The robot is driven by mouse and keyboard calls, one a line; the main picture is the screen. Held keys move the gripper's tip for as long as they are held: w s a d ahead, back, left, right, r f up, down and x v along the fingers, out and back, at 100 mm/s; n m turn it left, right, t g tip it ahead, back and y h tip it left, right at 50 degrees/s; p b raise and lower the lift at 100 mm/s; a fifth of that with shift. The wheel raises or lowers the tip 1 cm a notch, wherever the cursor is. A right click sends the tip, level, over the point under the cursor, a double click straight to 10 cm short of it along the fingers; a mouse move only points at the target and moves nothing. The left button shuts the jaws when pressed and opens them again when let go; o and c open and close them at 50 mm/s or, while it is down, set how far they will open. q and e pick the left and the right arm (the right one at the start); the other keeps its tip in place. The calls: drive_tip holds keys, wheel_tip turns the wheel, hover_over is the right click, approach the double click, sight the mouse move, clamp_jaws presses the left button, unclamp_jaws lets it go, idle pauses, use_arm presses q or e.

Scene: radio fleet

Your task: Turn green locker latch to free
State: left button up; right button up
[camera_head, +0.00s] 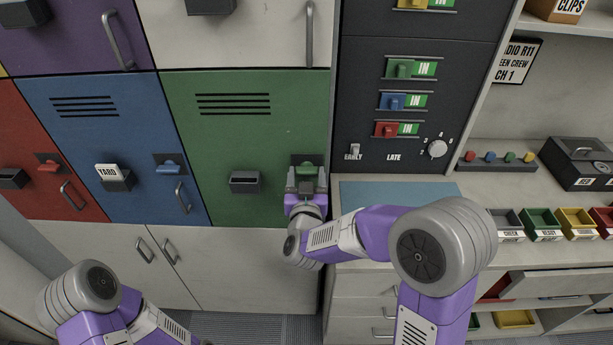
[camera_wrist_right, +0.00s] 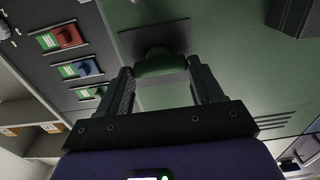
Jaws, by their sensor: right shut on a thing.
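The green locker door (camera_head: 245,130) is closed, between the blue locker and the dark panel. Its latch (camera_head: 306,167) sits on a dark plate at the door's right side, partly hidden by my right gripper (camera_head: 306,184). In the right wrist view the green latch knob (camera_wrist_right: 158,64) shows between the two fingertips of my right gripper (camera_wrist_right: 160,76), which is shut on it. The latch's exact turn is hard to tell. My left arm shows at the bottom left, but its gripper is out of view.
The blue locker (camera_head: 110,130) and red locker (camera_head: 30,140) stand to the left with their own latches. A dark panel (camera_head: 375,165) with green, blue and red sliders is at the right. A small dark holder (camera_head: 245,182) sticks out of the green door. A counter with bins lies at the right.

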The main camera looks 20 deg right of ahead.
drive_tip(key=shift+f+m+b, duration=0.1)
drive_tip(key=shift+m+b, duration=0.6)
drive_tip(key=shift+b, duration=0.3)
drive_tip(key=m+b, duration=0.7)
drive_tip(key=b, duration=0.1)
drive_tip(key=m+b, duration=0.4)
drive_tip(key=shift+d+f+m, duration=0.15)
drive_tip(key=shift+d+m, duration=0.1)
drive_tip(key=shift+m, duration=0.05)
drive_tip(key=shift+m+b, duration=2.4)
drive_tip(key=shift+m, duration=0.1)
drive_tip(key=o, duration=1.1)
drive_tip(key=shift+c, duration=0.2)
drive_tip(key=shift+s, duration=0.15)
